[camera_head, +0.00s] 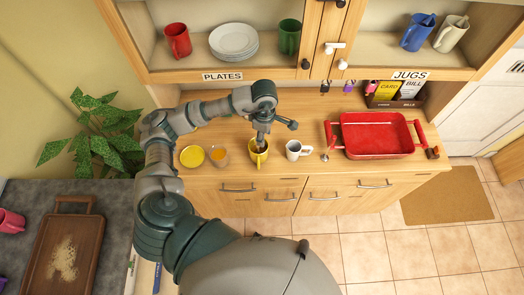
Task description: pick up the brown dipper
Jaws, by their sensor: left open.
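My left arm reaches in over the wooden counter, and my left gripper (261,140) points down at the mouth of a yellow mug (259,159). The gripper is open. A small brown piece, perhaps the brown dipper (260,149), shows at the mug's mouth between or just below the fingertips. It is too small and too covered by the gripper to tell whether the fingers touch it. My right gripper is not in view.
A yellow dish (192,156) and a small bowl with orange contents (219,156) stand left of the mug. A white mug (294,150) and a large red tray (377,137) stand right. Shelves with plates (234,40) and jugs (417,32) overhang behind. A plant (100,135) is at left.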

